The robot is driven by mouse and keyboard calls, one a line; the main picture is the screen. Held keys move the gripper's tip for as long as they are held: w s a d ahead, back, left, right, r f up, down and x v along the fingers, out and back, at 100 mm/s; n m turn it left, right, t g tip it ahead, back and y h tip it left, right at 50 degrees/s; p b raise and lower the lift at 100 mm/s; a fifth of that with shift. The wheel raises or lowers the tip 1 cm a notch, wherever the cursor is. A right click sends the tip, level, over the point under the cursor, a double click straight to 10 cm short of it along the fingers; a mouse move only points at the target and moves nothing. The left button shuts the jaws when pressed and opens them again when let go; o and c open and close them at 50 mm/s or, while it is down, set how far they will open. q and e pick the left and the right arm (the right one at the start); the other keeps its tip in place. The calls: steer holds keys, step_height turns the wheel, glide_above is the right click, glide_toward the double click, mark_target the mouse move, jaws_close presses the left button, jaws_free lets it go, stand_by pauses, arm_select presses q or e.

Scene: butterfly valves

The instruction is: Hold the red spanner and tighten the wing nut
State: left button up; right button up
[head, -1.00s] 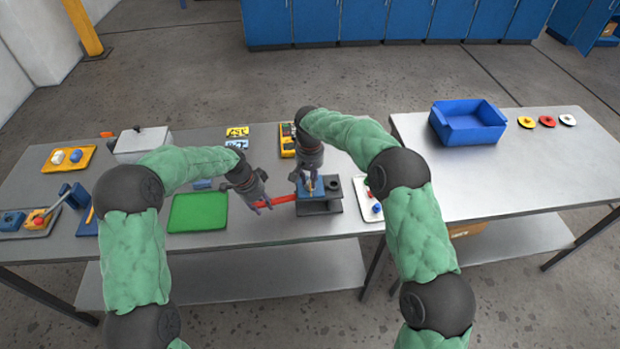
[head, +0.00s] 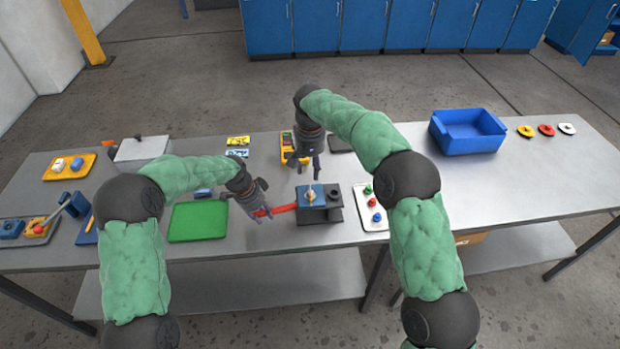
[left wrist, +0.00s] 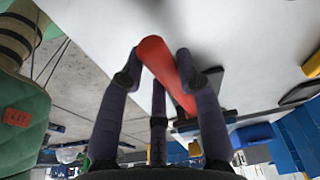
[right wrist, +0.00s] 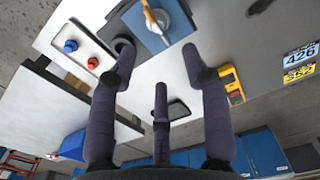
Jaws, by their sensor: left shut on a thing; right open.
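The red spanner (head: 284,208) lies level just above the table, its far end at the dark stand with the blue block (head: 312,193). My left gripper (head: 262,215) is shut on the spanner's near end; the red handle (left wrist: 160,65) shows between its fingers in the left wrist view. A brass-coloured upright part, perhaps the wing nut (head: 310,195), stands on top of the blue block; it also shows in the right wrist view (right wrist: 153,16). My right gripper (head: 308,172) is open and empty, above and behind the block, apart from it.
A white tray with coloured knobs (head: 366,208) stands right of the stand, and a green mat (head: 198,220) lies to the left. A yellow meter (head: 288,147) lies behind. A blue bin (head: 467,131) stands at the right.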

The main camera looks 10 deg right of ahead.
arm_select(q)
steer(key=shift+w+r, duration=0.1)
steer(key=shift+w, duration=0.05)
arm_select(e)
steer(key=shift+r, duration=1.75)
arm_select(q)
steer(key=o, duration=0.9)
steer(key=shift+c, duration=0.2)
steer(key=shift+r+p, duration=1.95)
steer(key=shift+r, duration=1.5)
arm_select(e)
step_height(320, 180, up, 4)
steer(key=shift+f, duration=0.1)
arm_select(q)
steer(key=shift+s+f, duration=0.1)
steer(key=shift+s, duration=0.1)
arm_select(e)
steer(key=shift+f, duration=0.1)
